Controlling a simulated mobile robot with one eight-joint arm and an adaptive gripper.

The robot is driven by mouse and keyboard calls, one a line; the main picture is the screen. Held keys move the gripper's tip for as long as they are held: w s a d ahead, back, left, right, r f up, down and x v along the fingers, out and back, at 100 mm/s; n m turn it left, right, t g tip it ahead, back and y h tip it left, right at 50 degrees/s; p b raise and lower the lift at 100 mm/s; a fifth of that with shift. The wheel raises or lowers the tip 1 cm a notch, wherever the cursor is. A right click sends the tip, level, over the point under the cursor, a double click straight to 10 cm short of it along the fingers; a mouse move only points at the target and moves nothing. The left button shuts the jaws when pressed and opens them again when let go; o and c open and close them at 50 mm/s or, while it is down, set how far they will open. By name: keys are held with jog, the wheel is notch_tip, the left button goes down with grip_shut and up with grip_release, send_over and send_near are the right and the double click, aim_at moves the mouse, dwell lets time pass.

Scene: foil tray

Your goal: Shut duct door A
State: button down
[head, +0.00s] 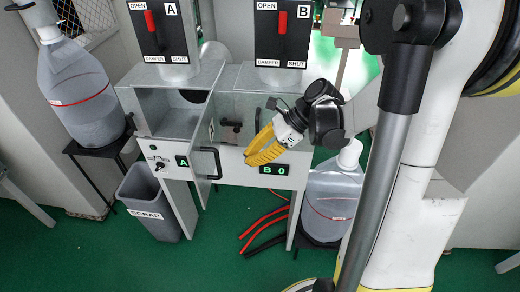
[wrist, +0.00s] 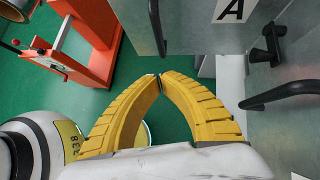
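Duct door A (head: 203,139) is a grey metal panel that stands swung open, sticking out from the left duct compartment (head: 165,107). Its black bar handle (head: 210,163) is on the side facing right. In the wrist view the door's handle (wrist: 158,27) is at the top middle, with a white A label (wrist: 234,10) to its right. My gripper (head: 250,160) with yellow fingers is to the right of the door, in front of the B section. In the wrist view the gripper's fingertips (wrist: 160,77) meet with nothing between them. I see no contact with the door.
Another black handle (wrist: 285,94) and a black latch (wrist: 265,45) are on the B side. Lever panels A (head: 163,30) and B (head: 283,36) stand above. A scrap bin (head: 152,205), bottles and red and black hoses are around the duct. An orange stand (wrist: 90,45) is at the wrist view's upper left.

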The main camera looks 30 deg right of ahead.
jog(key=w+a+f+b, duration=0.1)
jog(key=w+a+f, duration=0.1)
jog(key=a, duration=0.3)
jog(key=shift+a, duration=0.35)
jog(key=shift+w, duration=0.1)
